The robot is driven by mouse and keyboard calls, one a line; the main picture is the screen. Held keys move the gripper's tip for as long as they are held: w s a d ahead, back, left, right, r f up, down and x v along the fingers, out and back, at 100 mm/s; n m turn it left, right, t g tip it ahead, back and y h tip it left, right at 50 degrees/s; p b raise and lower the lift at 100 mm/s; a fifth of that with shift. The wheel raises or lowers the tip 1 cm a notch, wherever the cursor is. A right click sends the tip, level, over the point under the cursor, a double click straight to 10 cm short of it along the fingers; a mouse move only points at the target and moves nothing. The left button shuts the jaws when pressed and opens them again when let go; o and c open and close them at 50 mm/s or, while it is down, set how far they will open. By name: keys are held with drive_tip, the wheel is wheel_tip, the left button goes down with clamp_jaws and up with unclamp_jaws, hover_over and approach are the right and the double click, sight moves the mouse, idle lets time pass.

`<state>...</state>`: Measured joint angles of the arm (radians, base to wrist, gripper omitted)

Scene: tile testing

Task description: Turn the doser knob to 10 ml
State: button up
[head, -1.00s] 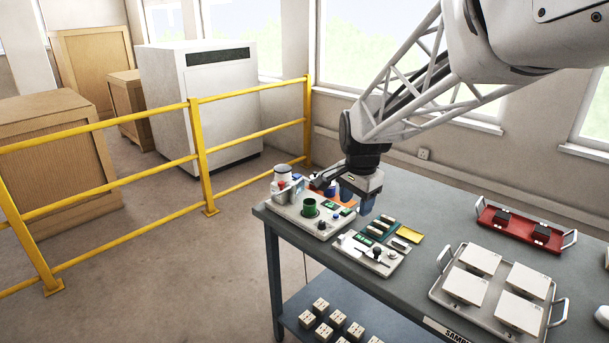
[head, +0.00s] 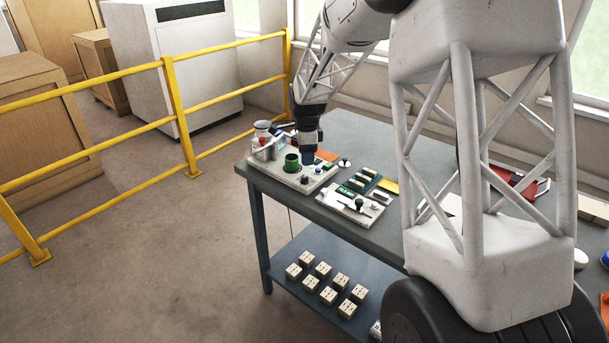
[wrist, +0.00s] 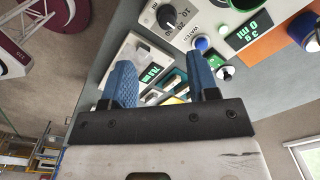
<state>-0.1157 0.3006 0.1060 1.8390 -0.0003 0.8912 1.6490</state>
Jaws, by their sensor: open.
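The doser (head: 283,178) is a pale unit at the left end of the table, with a green cup (head: 292,162) on it. Its black knob (head: 304,179) is near the front; in the wrist view the black knob (wrist: 171,18) is at the top, beside a scale with 10 and 20. Its exact pointer setting is hard to read. A green display (wrist: 250,28) reads 3 g and 0 ml. A blue button (wrist: 201,43) is next to the knob. My gripper (head: 308,158) hangs over the doser's right side; its blue fingers (wrist: 162,68) are apart and empty, clear of the knob.
Small pale blocks (head: 327,295) lie on the lower shelf. A yellow railing (head: 178,110) runs at the left. My arm hides the table's right part.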

sight(305, 176)
drive_tip(key=shift+w+a+f, duration=0.2)
drive_tip(key=shift+w+f, duration=0.3)
drive_tip(key=shift+w, duration=0.1)
drive_tip(key=shift+f, duration=0.15)
drive_tip(key=shift+f, duration=3.8)
drive_tip(key=c, duration=0.9)
